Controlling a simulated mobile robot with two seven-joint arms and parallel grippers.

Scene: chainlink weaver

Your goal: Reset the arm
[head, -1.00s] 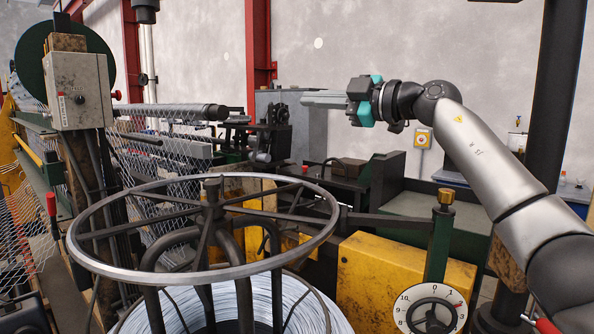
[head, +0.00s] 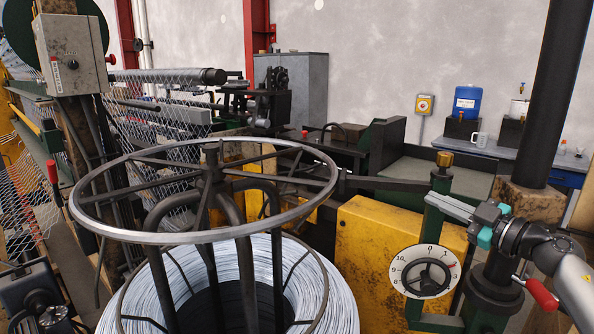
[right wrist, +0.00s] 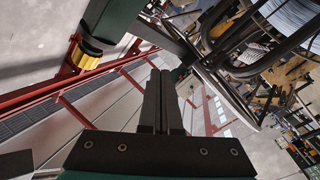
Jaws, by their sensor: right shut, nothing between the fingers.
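My right gripper (head: 450,207) shows in the head view at the lower right, in front of the green post with the brass knob (head: 445,159) and above the white dial (head: 424,271). Its grey fingers are together and point left, with nothing between them. In the right wrist view the two dark fingers (right wrist: 161,100) lie side by side, closed and empty. I cannot tell whether the fingertips touch the green post. My right arm comes in from the lower right edge. My left gripper is not in view.
A wire reel with a round metal rim (head: 325,190) and coiled wire (head: 335,315) fills the front. A yellow machine box (head: 375,245) stands beside it. A red-handled lever (head: 541,293) is close to my right arm. A bench with a blue container (head: 467,102) is behind.

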